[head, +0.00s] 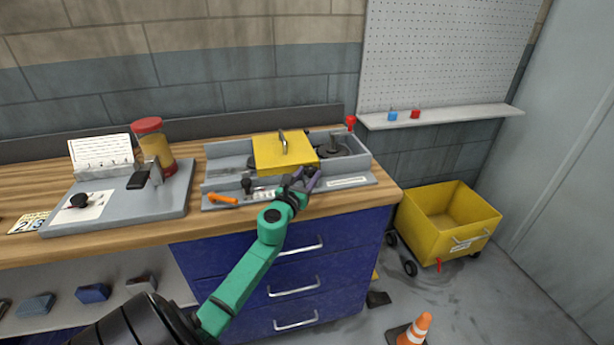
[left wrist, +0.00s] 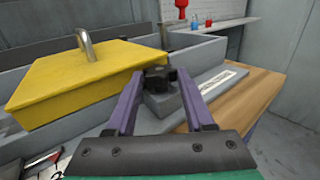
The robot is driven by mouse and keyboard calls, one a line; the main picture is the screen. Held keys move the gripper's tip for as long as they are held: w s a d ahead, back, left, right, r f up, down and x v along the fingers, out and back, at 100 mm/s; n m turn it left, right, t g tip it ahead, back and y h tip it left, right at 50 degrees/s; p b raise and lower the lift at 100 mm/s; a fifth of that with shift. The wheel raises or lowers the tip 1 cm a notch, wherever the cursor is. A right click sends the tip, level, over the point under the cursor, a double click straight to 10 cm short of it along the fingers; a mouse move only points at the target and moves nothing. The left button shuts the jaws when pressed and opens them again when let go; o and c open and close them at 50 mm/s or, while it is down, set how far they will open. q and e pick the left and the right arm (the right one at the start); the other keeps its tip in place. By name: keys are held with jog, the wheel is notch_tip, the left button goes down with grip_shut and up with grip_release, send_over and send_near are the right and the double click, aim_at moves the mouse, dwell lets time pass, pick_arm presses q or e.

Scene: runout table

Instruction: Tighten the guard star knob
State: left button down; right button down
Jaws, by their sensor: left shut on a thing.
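The yellow guard (head: 272,154), with a metal handle on top, sits over the grey machine trough (head: 229,167); it also shows in the left wrist view (left wrist: 85,82). My left gripper (head: 303,178), with purple fingers, is at the guard's front right corner. In the left wrist view its fingertips (left wrist: 160,77) are shut on a small dark knob (left wrist: 157,81) above a grey block (left wrist: 160,103). The fingers hide the knob in the head view, and its star shape is not clear. My right gripper is not in view.
A black knob (head: 247,186) and an orange-handled tool (head: 222,198) are on the machine's front ledge. A dark spindle part (head: 334,146) sits right of the guard, with a red knob (head: 350,121) behind. A grey fixture (head: 120,208) and red-lidded jar (head: 153,143) are left.

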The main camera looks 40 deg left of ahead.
pick_arm(q)
jog(key=shift+c, duration=1.4)
grip_release()
